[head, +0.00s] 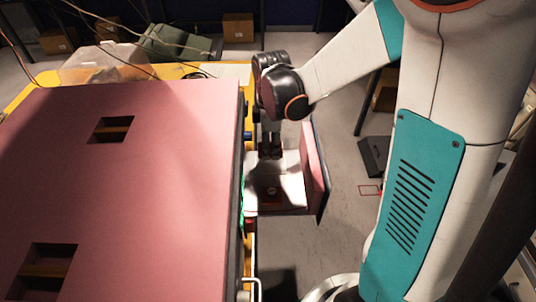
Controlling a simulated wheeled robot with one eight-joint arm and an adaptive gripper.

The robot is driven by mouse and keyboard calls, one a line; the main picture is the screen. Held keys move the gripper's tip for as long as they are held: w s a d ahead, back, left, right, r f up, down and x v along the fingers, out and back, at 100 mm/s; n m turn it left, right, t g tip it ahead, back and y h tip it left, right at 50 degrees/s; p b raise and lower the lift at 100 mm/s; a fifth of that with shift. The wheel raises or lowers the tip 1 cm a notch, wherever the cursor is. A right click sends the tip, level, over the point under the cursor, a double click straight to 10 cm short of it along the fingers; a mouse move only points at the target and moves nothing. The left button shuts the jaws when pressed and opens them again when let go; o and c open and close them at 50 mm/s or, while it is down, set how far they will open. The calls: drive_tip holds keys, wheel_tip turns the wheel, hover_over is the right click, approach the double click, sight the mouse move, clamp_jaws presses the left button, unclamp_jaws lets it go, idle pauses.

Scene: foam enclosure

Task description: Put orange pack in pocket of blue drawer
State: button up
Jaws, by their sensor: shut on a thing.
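The open drawer (292,168) sticks out from the right side of the foam-topped cabinet. It has a pale inner surface, a pink foam wall on its right and a dark bluish outer front (324,180). A dark, reddish-brown recess (271,188) shows in its near part. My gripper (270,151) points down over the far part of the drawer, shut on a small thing. The thing is mostly hidden by the fingers and looks dark reddish; I take it as the orange pack. Whether it touches the drawer floor I cannot tell.
The big pink foam top (160,185) with square cut-outs lies left of the drawer. A yellow table edge (222,72), a clear plastic box (100,62) and loose cables lie behind it. Grey floor (345,215) is free right of the drawer.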

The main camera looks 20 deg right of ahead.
sight(270, 165)
drive_tip(key=shift+f+b, duration=0.55)
drive_tip(key=shift+f, duration=2.25)
drive_tip(key=shift+f, duration=0.2)
drive_tip(key=o, duration=1.1)
drive_tip(key=shift+r, duration=0.1)
drive_tip(key=shift+c, duration=0.2)
drive_tip(key=shift+r, duration=0.1)
